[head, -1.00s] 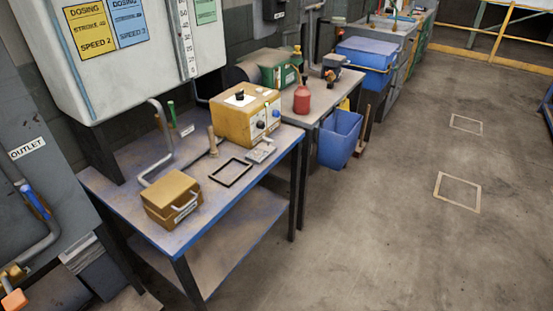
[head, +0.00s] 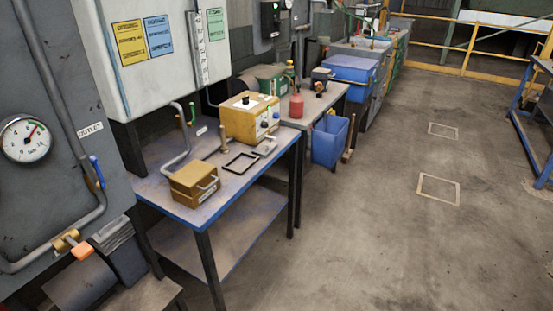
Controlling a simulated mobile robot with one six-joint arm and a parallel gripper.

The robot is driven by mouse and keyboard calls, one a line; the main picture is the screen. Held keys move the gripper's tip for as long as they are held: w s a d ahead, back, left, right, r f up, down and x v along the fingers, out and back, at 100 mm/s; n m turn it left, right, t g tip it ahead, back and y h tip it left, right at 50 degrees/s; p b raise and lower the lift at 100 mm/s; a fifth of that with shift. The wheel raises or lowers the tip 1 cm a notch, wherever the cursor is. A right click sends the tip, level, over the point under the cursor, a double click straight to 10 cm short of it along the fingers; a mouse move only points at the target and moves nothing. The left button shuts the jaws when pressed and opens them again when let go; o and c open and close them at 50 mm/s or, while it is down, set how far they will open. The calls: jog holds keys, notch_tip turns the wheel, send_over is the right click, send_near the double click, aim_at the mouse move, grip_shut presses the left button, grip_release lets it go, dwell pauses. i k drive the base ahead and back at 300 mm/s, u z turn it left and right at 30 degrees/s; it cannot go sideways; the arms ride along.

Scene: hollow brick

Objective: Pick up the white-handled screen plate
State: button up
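A pale, white-looking handle (head: 209,183) sticks out from the front of a small yellow-brown box (head: 186,181) on the near end of the blue-edged bench (head: 218,187). It looks like the handle of the screen plate; the plate itself cannot be made out, and I cannot tell whether it sits inside the box. A flat black rectangular frame (head: 240,163) lies empty on the bench behind the box. My gripper is not in view.
A larger yellow unit with knobs (head: 250,119) and a small grey item (head: 265,147) stand farther back on the bench. A bent pipe (head: 181,150) rises at its left. A gauge panel (head: 50,140) stands at the left. The floor (head: 350,230) to the right is clear.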

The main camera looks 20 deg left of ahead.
aim_at(264, 150)
jog(key=k, duration=0.7)
jog(key=z, duration=2.2)
jog(key=k, duration=0.1)
jog(key=u, duration=3.7)
jog(key=i, duration=1.1)
jog(key=u, duration=0.05)
